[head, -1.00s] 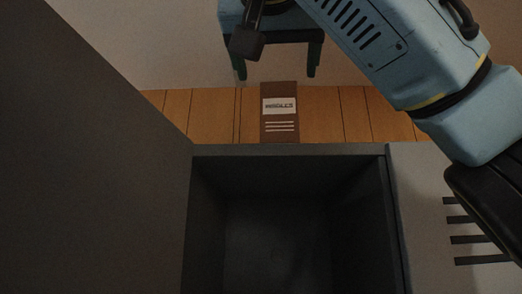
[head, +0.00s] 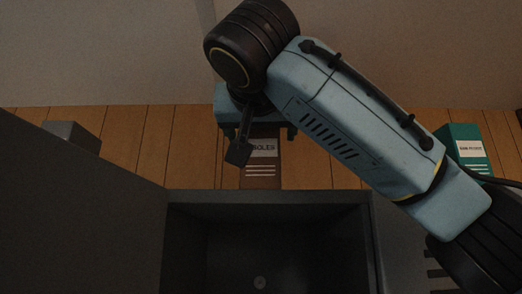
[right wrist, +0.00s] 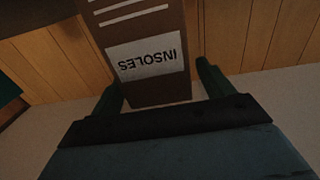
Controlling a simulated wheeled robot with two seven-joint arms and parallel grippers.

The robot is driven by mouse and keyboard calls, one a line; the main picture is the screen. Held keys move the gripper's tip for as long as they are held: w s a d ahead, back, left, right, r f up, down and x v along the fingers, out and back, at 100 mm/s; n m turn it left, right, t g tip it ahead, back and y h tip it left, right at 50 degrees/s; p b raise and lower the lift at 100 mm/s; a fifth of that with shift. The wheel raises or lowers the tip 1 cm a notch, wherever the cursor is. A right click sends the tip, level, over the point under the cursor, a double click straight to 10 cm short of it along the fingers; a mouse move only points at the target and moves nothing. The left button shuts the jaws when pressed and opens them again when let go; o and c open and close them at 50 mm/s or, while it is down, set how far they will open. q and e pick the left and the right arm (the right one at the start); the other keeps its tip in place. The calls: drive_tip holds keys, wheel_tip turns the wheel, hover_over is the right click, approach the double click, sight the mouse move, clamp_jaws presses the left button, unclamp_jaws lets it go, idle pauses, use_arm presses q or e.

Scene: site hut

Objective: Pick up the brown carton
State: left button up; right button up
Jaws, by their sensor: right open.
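The brown carton (head: 262,174) with a white INSOLES label stands on a wooden plank surface behind a dark open bin in the head view. My right gripper (head: 260,134) is at the carton's top end, coming from the far side, and partly hides it. In the right wrist view the carton (right wrist: 150,58) lies between the two spread fingers of the right gripper (right wrist: 160,88). The fingers are open, with a gap visible on each side of the carton. My left gripper is not in view.
The dark bin (head: 270,197) is in front of the carton, with a tall dark panel (head: 70,220) to its left. A teal carton (head: 462,140) stands at the right and a grey box (head: 72,134) at the left. Plank surface is clear beside the brown carton.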

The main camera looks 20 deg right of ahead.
drive_tip(key=shift+p+x, duration=0.3)
drive_tip(key=shift+x, duration=0.8)
drive_tip(key=shift+s, duration=0.1)
drive_tip(key=c, duration=1)
drive_tip(key=shift+c, duration=0.6)
drive_tip(key=shift+r, duration=0.2)
